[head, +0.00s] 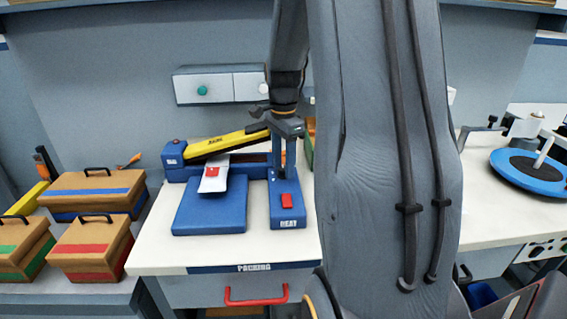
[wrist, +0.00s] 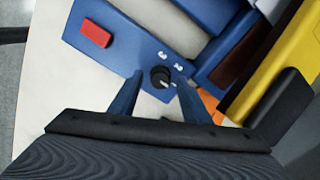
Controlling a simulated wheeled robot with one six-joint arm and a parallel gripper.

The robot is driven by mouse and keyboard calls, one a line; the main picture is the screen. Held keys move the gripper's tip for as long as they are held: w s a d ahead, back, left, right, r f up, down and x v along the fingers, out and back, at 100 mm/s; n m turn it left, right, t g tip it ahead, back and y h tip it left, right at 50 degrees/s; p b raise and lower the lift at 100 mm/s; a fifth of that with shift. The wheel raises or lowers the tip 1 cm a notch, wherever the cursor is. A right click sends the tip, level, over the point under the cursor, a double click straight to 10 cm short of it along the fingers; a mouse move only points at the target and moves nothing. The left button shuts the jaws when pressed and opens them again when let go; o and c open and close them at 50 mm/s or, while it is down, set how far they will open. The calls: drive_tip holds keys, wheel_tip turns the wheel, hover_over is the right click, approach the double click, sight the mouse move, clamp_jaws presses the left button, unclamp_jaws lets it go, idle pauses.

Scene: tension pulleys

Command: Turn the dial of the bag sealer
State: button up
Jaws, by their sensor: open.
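The bag sealer (head: 178,156) stands on the packing table, with a blue body and a yellow lever arm (head: 228,142) angled upward. Its blue control box (head: 287,205) has a red switch (head: 286,200), also seen in the wrist view (wrist: 96,33). The black dial (wrist: 160,77) shows on the box in the wrist view, with white marks beside it. My gripper (head: 284,166) points down over the box's far part. In the wrist view my open gripper (wrist: 159,84) has one finger on each side of the dial. I cannot tell whether they touch it. The dial is hidden in the head view.
The yellow lever arm (wrist: 290,75) is close on the right in the wrist view. Lidded boxes (head: 92,245) stand at left. The white tabletop (head: 160,245) is clear in front.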

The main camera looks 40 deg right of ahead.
drive_tip(key=shift+f, duration=0.2)
drive_tip(key=c, duration=1)
drive_tip(key=shift+c, duration=0.2)
